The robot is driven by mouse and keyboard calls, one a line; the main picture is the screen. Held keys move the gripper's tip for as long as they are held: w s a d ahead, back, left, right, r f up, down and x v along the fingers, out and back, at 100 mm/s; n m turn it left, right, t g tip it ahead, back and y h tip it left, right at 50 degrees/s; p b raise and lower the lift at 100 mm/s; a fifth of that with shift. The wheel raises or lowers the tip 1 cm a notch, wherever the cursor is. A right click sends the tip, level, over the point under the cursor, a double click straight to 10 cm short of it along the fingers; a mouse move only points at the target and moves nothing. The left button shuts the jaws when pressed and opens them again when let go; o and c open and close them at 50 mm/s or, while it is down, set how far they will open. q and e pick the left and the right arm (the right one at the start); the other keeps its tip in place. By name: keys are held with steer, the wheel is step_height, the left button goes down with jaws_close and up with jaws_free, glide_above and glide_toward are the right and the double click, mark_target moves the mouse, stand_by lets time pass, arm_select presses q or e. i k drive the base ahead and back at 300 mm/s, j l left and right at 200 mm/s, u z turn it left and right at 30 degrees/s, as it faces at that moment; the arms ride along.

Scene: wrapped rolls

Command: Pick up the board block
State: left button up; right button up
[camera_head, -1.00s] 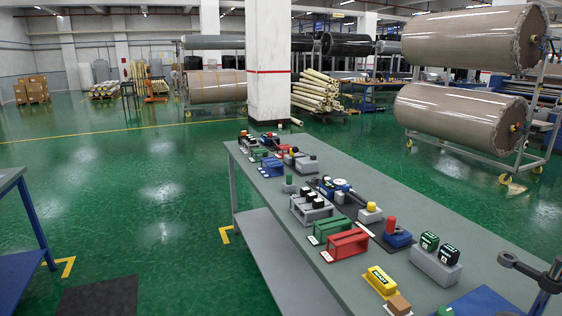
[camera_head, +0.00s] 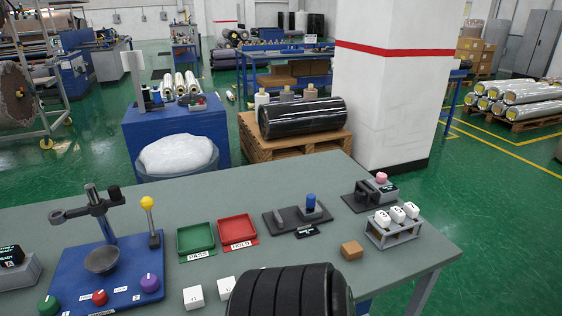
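No block carries a readable "board" label, so I cannot tell for certain which one is the board block. A small plain brown block (camera_head: 352,249), the colour of cardboard, lies on the right part of the grey-green table, left of a grey rack of white blocks. White cubes (camera_head: 194,297) with small dark marks sit near the front, partly hidden by a black ribbed cylinder (camera_head: 290,292) at the bottom edge. Neither of my grippers is in view, and nothing is seen touching the brown block.
A green tray (camera_head: 196,239) marked PASS and a red tray (camera_head: 238,231) marked HOLD lie mid-table. A blue panel (camera_head: 125,282) with knobs and a stand is at left. The rack (camera_head: 392,234) stands near the right edge. A white pillar (camera_head: 398,90) rises behind the table.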

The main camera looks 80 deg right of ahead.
mark_target(351, 251)
steer(key=z, duration=3.2)
